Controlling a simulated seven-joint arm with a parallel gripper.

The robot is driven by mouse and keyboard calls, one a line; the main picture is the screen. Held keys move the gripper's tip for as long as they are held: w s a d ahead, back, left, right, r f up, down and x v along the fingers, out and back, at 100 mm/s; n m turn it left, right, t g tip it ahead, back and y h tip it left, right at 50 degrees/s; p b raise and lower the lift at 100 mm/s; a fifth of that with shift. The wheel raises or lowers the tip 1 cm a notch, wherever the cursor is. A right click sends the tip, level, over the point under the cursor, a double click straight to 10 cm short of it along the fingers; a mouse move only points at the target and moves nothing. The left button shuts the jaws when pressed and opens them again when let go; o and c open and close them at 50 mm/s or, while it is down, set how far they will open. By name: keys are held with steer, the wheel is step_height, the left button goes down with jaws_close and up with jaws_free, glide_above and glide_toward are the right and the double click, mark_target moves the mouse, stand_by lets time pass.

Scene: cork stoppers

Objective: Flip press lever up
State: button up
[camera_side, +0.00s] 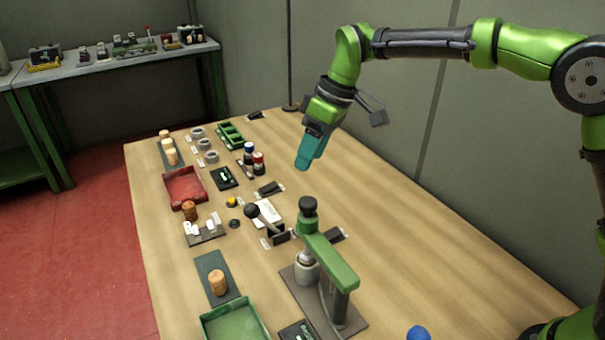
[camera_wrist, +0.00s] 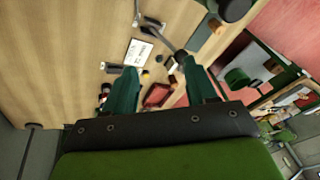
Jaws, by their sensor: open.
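The green press (camera_side: 330,258) stands on a dark base plate on the wooden table, with a black knob on top. A lever with a black ball end (camera_side: 252,211) sticks out low to its left, over the table. In the wrist view a metal rod with a dark ball end (camera_wrist: 181,57), which looks like this lever, lies near the right finger. My gripper (camera_side: 307,153) is open and empty, with teal fingers, in the air above and behind the press. In the wrist view its fingers (camera_wrist: 162,85) are apart with nothing between them.
A white card (camera_side: 267,212) lies near the lever. A red tray (camera_side: 185,187), a green tray (camera_side: 235,322), a cork on a dark mat (camera_side: 218,282) and small bottles (camera_side: 257,162) stand on the left half. The table's right side is mostly clear. A wall runs behind.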

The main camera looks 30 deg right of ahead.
mark_target(254, 205)
steer(key=w+a+r+n+y, duration=0.1)
steer(key=w+a+r+n, duration=0.1)
steer(key=w+a+n, duration=0.4)
steer(key=shift+n+g, duration=0.5)
steer(key=shift+n, duration=0.4)
steer(key=x, duration=0.5)
steer(key=s+x, duration=0.1)
steer(key=x, duration=0.5)
steer(key=s+d+x, duration=0.1)
steer(key=x, duration=0.4)
steer(key=shift+f, duration=0.55)
steer(key=shift+c, duration=0.4)
jaws_close()
